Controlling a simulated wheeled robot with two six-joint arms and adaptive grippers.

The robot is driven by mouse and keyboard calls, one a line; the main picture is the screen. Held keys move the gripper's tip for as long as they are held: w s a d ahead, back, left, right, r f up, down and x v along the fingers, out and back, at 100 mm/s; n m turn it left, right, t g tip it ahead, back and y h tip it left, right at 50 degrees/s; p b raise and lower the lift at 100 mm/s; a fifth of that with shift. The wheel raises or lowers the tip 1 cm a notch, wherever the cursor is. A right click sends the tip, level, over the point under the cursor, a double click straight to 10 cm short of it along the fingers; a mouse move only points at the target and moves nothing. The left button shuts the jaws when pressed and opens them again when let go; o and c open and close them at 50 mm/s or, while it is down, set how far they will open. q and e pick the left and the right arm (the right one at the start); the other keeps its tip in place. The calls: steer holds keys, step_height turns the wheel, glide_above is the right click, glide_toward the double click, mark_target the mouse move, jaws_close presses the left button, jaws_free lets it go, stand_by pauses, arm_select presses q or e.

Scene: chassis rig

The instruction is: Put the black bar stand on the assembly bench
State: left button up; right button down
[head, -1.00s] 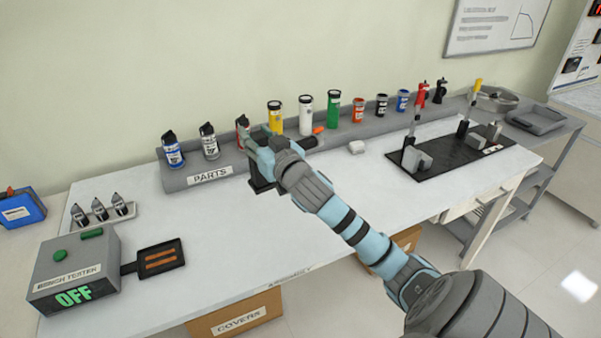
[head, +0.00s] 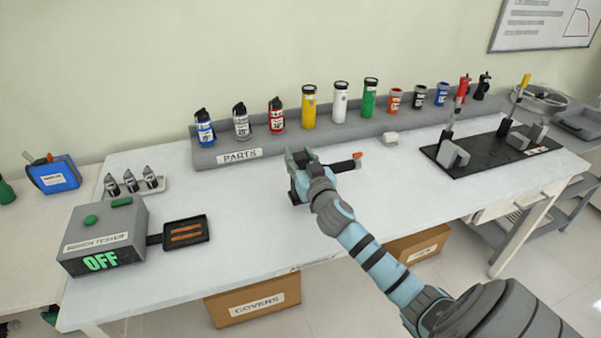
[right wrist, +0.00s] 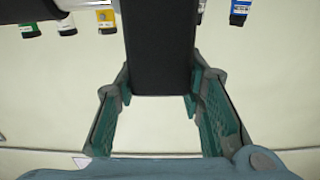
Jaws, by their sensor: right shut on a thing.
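The black bar stand (head: 343,166) shows in the head view as a dark upright with an arm reaching right to an orange tip. My right gripper (head: 301,160) is shut on it, over the middle of the white assembly bench (head: 235,215). In the right wrist view the stand's black post (right wrist: 158,50) stands between the two green-padded fingers (right wrist: 160,115). My gripper hides part of the stand in the head view. I cannot tell whether its foot touches the bench top. My left gripper is not in view.
The grey parts shelf (head: 285,142) with several bottles and cans runs behind. The bench tester (head: 105,235) and its black tray (head: 187,232) are at left. A black fixture plate (head: 480,160) is at right. The bench front is clear.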

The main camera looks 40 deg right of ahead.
steer(key=shift+f+b, duration=0.55)
steer(key=shift+f, duration=1.25)
steer(key=c, duration=1.1)
jaws_free()
steer(key=shift+o, duration=0.2)
steer(key=shift+s+a, duration=0.1)
steer(key=v, duration=1.2)
steer(key=shift+b, duration=0.4)
